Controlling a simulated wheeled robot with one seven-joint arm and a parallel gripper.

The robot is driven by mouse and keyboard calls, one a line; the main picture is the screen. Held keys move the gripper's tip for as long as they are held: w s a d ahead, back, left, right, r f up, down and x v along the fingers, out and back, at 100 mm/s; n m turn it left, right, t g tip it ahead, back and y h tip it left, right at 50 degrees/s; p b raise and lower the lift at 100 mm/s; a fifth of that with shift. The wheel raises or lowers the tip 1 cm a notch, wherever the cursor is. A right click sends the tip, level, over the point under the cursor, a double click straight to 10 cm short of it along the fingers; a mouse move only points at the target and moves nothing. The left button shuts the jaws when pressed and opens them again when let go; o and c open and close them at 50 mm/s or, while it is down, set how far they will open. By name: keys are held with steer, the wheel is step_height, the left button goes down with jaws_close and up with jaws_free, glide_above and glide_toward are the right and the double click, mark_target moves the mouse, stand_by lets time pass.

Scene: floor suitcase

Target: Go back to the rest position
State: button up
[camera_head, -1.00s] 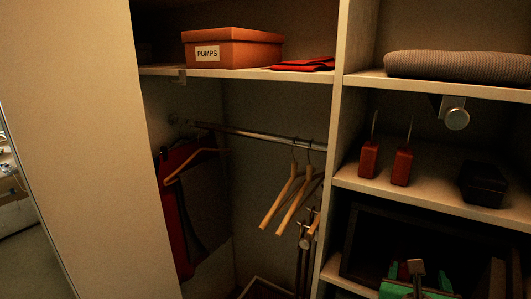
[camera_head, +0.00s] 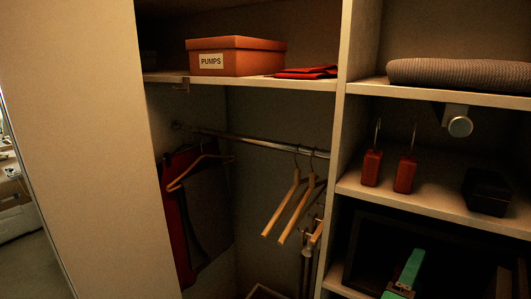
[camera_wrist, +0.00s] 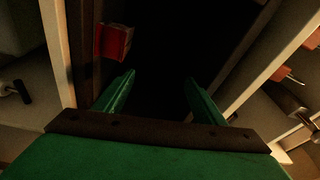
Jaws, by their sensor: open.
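My gripper (camera_wrist: 160,76) is open, its two green fingers spread apart with nothing between them in the wrist view. Dark space lies between and beyond the fingertips. In the head view, a green part of my gripper (camera_head: 408,270) shows at the lower right, in front of the dark lower compartment of the closet. The rest of my arm is mostly out of frame.
A closet shelf (camera_head: 430,203) holds two red blocks with hooks (camera_head: 371,168) and a dark box (camera_head: 487,190). Wooden hangers (camera_head: 282,202) hang on a rail to the left. An orange PUMPS box (camera_head: 240,56) sits above. A red object (camera_wrist: 113,42) is left of the fingers.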

steer(key=s+a+f+n+t+y, duration=0.2)
steer(key=s+a+f+n+y, duration=0.25)
steer(key=a+f+n, duration=0.55)
steer(key=s+a+f+n+t+y, duration=0.3)
steer(key=a+f+n+y, duration=0.2)
steer(key=a+f+n, duration=0.45)
steer(key=s+a+f+n+g+y, duration=0.1)
steer(key=s+a+f+n, duration=0.1)
steer(key=s, duration=0.6)
steer(key=s+a+f+n+g+y, duration=0.1)
steer(key=s+a+f+n, duration=0.1)
steer(key=s+a+f, duration=0.3)
steer(key=s+a+f+n+y, duration=0.1)
steer(key=s+a+f+n, duration=0.1)
steer(key=s+a+f, duration=0.2)
steer(key=s+a, duration=0.3)
steer(key=s, duration=0.4)
steer(key=shift+f+g+y, duration=0.2)
steer(key=shift+g+y, duration=0.15)
steer(key=shift+g, duration=0.05)
